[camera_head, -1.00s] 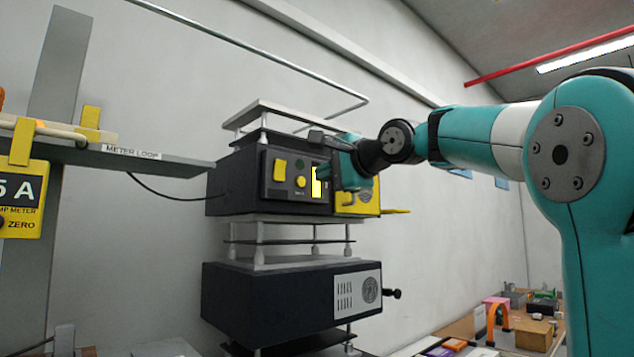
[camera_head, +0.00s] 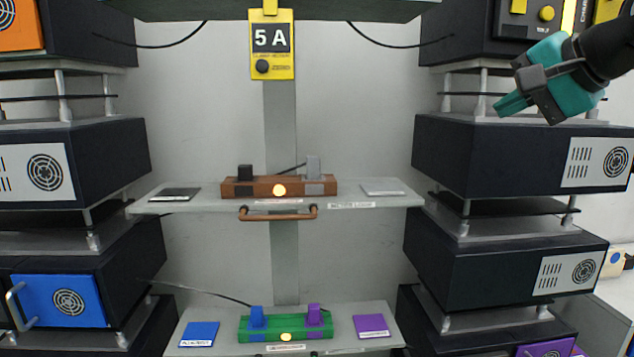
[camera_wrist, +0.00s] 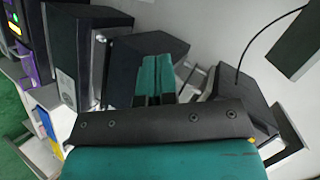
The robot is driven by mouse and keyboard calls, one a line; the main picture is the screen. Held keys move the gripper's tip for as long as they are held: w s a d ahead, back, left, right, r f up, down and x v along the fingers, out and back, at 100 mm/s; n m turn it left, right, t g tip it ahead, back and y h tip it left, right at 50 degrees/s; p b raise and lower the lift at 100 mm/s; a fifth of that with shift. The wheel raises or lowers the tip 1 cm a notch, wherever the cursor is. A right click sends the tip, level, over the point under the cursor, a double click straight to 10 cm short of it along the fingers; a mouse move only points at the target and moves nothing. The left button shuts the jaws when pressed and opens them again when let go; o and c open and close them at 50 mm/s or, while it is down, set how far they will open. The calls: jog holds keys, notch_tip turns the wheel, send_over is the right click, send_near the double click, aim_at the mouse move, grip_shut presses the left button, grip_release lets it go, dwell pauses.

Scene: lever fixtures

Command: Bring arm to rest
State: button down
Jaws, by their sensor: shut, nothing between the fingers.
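My gripper (camera_head: 507,104) is teal and dark grey. In the head view it is at the upper right, in front of the right-hand stack of black boxes, and points left. Its fingers are together with nothing between them. In the wrist view the two teal fingers (camera_wrist: 155,78) lie side by side, with black boxes beyond them. The dark end of my arm enters from the right edge of the head view; the rest of the arm is out of that view.
Black boxes (camera_head: 520,155) stack at right and more (camera_head: 75,160) at left. Between them are a shelf with a brown lever block (camera_head: 260,190), a lower shelf with a green lever block (camera_head: 300,326), and a yellow 5 A meter (camera_head: 271,50). Space before the shelves looks clear.

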jog(key=s+a+f+n+g+y, duration=0.1)
jog(key=s+a+f+n+g, duration=0.2)
jog(key=s+a+f+n, duration=0.4)
jog(key=s+a+f+n+g, duration=0.2)
jog(key=s+a+f+g, duration=0.15)
jog(key=f, duration=0.45)
jog(key=s+a+f+n+g, duration=0.1)
jog(key=s+f+n+g, duration=0.1)
jog(key=s+f+n, duration=0.2)
jog(key=s+a+f+n+g+h, duration=0.1)
jog(key=s+a+f+n+g, duration=0.1)
jog(key=s+f, duration=0.3)
jog(key=s+n, duration=0.1)
jog(key=s, duration=0.3)
jog(key=shift+f+n+g, duration=0.35)
jog(key=shift+n, duration=0.05)
